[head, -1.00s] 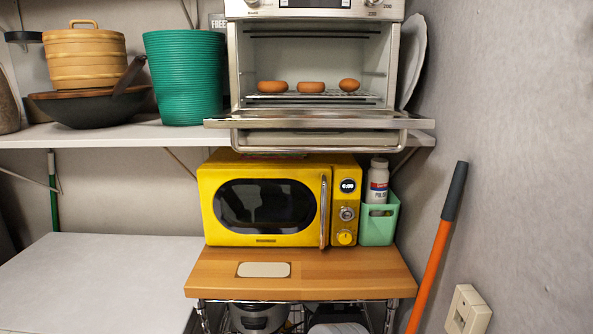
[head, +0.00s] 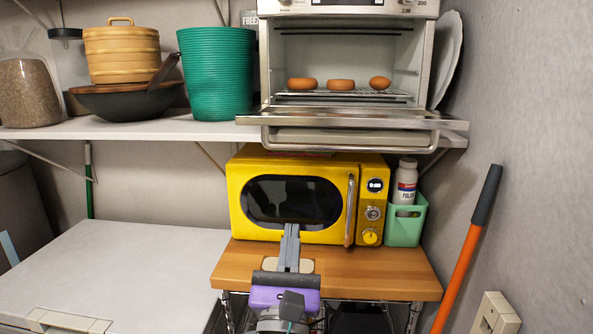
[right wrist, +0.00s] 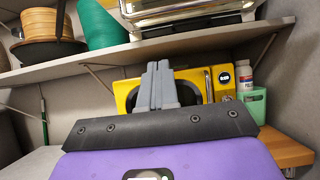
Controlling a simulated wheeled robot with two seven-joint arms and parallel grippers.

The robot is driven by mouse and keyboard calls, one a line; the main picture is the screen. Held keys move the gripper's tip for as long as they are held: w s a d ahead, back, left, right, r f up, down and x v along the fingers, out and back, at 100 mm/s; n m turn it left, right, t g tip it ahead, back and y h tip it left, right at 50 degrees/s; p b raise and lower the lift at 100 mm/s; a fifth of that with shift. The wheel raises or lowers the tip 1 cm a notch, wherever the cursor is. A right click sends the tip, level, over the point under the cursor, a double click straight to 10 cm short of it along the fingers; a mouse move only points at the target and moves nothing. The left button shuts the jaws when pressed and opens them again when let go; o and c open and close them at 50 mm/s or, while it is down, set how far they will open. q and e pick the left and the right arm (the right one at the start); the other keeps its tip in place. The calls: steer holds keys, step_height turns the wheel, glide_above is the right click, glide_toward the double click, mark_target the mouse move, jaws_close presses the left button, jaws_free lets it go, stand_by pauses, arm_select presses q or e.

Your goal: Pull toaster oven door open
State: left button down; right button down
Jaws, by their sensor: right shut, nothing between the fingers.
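The toaster oven (head: 347,60) stands on the upper shelf at the right in the head view. Its door (head: 350,118) is swung down open, lying about level, with the bar handle (head: 345,146) hanging at its front. Several brown round items (head: 340,85) sit on the rack inside. My right gripper (head: 290,230) is shut and empty, pointing up in front of the yellow microwave, below the oven door and apart from it. In the right wrist view the shut fingers (right wrist: 158,68) stand before the microwave. My left gripper is not in view.
The yellow microwave (head: 290,190) and a green holder with a bottle (head: 406,222) stand on a wooden board (head: 390,270). A teal bin (head: 215,75) and a dark pan (head: 125,102) share the upper shelf. An orange pole (head: 465,255) leans at the right wall.

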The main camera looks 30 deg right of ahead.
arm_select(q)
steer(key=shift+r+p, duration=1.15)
arm_select(e)
steer(key=s+r+x, duration=0.1)
steer(key=r+x, duration=0.1)
steer(key=x, duration=1)
steer(key=shift+a+r, duration=0.2)
steer(key=shift+r, duration=0.1)
steer(key=shift+w, duration=0.1)
